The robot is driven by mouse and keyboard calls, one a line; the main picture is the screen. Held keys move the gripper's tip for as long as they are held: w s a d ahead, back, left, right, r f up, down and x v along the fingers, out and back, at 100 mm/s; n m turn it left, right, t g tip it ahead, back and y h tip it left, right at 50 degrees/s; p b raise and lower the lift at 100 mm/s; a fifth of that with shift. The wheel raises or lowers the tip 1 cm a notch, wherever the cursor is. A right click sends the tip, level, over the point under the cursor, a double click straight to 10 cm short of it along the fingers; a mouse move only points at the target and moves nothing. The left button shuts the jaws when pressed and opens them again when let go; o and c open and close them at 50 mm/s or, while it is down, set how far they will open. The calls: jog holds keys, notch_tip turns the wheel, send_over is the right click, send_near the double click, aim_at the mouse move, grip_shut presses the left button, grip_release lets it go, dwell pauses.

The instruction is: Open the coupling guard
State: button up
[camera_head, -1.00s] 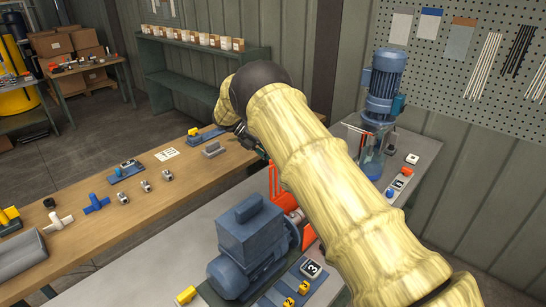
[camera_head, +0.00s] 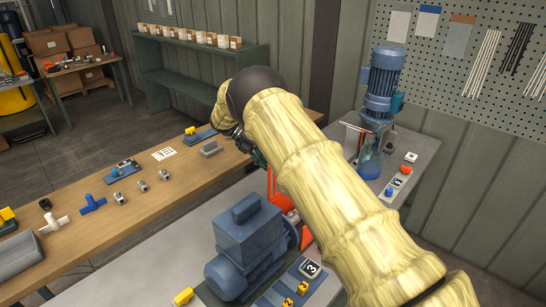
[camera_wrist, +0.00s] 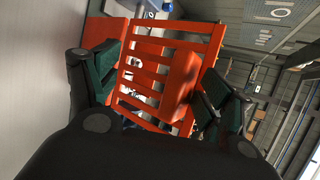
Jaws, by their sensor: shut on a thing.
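The coupling guard is an orange slatted cover (camera_wrist: 165,62). In the wrist view it fills the space between the two dark green-padded fingers of my gripper (camera_wrist: 158,90), which is shut on it. In the head view a narrow orange part of the guard (camera_head: 284,197) rises beside the blue-grey pump (camera_head: 250,238). My arm hides most of the guard and the fingers there. The exact angle of the guard cannot be read.
A blue vertical motor (camera_head: 382,82) stands on the skid behind my arm. A long wooden bench (camera_head: 125,215) with small fittings runs along the left. Numbered blocks (camera_head: 310,268) lie by the pump. Grey skid top is bare left of the pump.

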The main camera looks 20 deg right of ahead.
jog(key=shift+s+a+f, duration=0.15)
jog(key=shift+a+f, duration=0.05)
jog(key=shift+c, duration=0.8)
jog(key=shift+r, duration=0.1)
jog(key=shift+c, duration=0.2)
jog(key=shift+w+a+r, duration=0.15)
jog(key=shift+w+a, duration=0.05)
jog(key=shift+w, duration=0.05)
jog(key=shift+c, duration=0.4)
jog(key=v, duration=1)
jog(key=shift+w+r, duration=0.2)
jog(key=shift+r, duration=0.1)
jog(key=shift+c, duration=0.8)
jog(key=shift+w+a+r, duration=0.15)
jog(key=shift+a+r, duration=0.25)
